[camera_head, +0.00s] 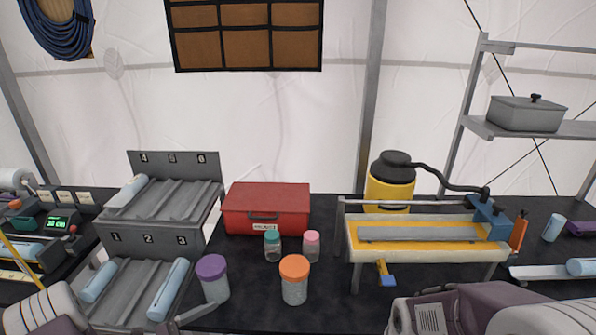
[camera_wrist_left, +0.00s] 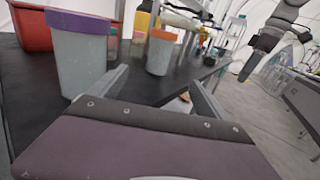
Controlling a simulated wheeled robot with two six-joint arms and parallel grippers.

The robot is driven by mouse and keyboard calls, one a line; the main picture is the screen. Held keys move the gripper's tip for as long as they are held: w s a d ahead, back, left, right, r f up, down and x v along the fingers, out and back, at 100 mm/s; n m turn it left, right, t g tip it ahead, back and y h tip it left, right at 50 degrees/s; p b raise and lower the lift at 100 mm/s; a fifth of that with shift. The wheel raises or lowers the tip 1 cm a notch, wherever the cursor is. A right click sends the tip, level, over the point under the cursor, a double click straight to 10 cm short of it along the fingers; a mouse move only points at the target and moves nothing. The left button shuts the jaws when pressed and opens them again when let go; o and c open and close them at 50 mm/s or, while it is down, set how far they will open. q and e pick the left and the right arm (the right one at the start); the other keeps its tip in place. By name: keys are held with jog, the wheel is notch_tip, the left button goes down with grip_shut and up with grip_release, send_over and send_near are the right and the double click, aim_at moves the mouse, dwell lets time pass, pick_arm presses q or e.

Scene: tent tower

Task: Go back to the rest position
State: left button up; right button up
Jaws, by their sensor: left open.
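My left gripper (camera_wrist_left: 158,92) is open in the left wrist view, with nothing between its two grey fingers. In the head view a finger of it (camera_head: 192,317) shows at the bottom edge, near the jar with the purple lid (camera_head: 213,280). That jar also stands close to the left finger in the wrist view (camera_wrist_left: 82,55); I cannot tell whether they touch. My right arm (camera_head: 470,308) crosses the bottom right of the head view. An arm end (camera_wrist_left: 264,55), seemingly my right one, hangs at the upper right of the wrist view; its jaws are unclear.
Jars with orange (camera_head: 294,281), teal (camera_head: 272,246) and pink (camera_head: 311,247) lids stand on the black table (camera_head: 330,312). Behind are a red box (camera_head: 267,205) and a yellow-black pump (camera_head: 391,185). A stepped grey rack (camera_head: 163,235) holds pale blue cylinders at left.

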pick_arm(q)
jog(key=d+r+m+g+h, duration=0.2)
jog(key=d+r+m+g, duration=0.5)
jog(key=d, duration=0.4)
jog(key=s+d+r+m+g+y, duration=0.1)
jog(key=s+d+m+g+y, duration=0.1)
jog(key=s+d+m+g, duration=0.4)
jog(key=s+a+f+m+g+y, duration=0.1)
jog(key=s+a+f+m+y, duration=0.1)
jog(key=s+m+y, duration=0.25)
jog(key=s+a+f+m+y, duration=0.2)
jog(key=s+f+m+y, duration=0.1)
jog(key=s+y, duration=0.25)
jog(key=w+a+f+m+t+y, duration=0.2)
jog(key=w+a+m+t+y, duration=0.2)
jog(key=a, duration=0.5)
jog(key=shift+w+a+f+t, duration=0.25)
jog(key=shift+w+a+t, duration=0.05)
jog(key=shift+w, duration=0.4)
